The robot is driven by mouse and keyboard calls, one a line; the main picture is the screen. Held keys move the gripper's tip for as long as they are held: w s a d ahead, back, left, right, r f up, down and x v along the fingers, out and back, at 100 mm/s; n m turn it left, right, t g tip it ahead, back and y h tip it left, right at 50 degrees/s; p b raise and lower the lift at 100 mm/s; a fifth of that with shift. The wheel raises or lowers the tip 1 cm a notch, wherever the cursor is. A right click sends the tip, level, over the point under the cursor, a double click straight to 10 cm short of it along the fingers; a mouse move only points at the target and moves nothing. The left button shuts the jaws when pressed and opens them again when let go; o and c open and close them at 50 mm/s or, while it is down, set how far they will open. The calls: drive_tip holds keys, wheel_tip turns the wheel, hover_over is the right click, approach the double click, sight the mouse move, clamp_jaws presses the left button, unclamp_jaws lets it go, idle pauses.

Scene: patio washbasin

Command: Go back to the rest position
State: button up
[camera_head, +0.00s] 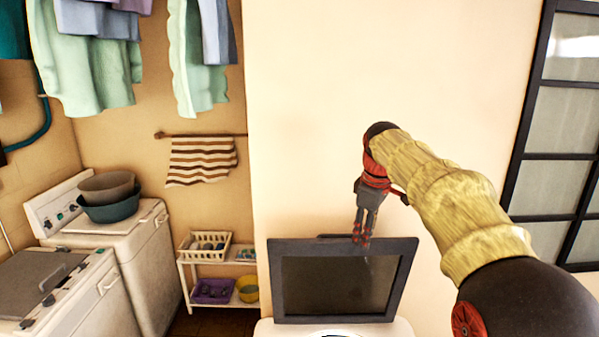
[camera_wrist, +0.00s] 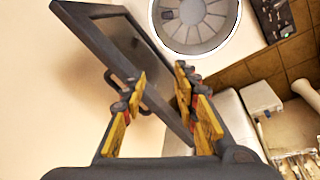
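My gripper (camera_head: 361,242) hangs fingers-down at the upper edge of a raised lid (camera_head: 276,290). The lid has a dark frame and a glass pane and stands open against the wall above a white washing machine (camera_head: 390,329). In the wrist view, the fingers of my gripper (camera_wrist: 157,85) are apart, with nothing clearly clamped between them. The lid (camera_wrist: 92,40) shows beyond and between the fingers, its handle close to the left finger. I cannot tell whether a finger touches it. The washing machine's round drum (camera_wrist: 195,22) is uncovered.
Two more white machines (camera_head: 150,265) stand at the left, one with basins (camera_head: 110,205) on top. A low white rack (camera_head: 184,285) holds baskets. Clothes (camera_head: 85,55) hang at the upper left. A dark-framed window (camera_head: 520,150) is at the right.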

drive_tip(key=s+d+f+m+t+b, duration=0.1)
drive_tip(key=s+f+m+b, duration=0.4)
drive_tip(key=s+f+b, duration=0.5)
drive_tip(key=s+f+m+t+b, duration=0.2)
drive_tip(key=s+f+m+b, duration=0.3)
drive_tip(key=s+f, duration=1.7)
drive_tip(key=s+b, duration=0.5)
drive_tip(key=s, duration=0.2)
drive_tip(key=shift+s+d+m, duration=0.35)
drive_tip(key=shift+m, duration=0.05)
drive_tip(key=shift+a, duration=0.1)
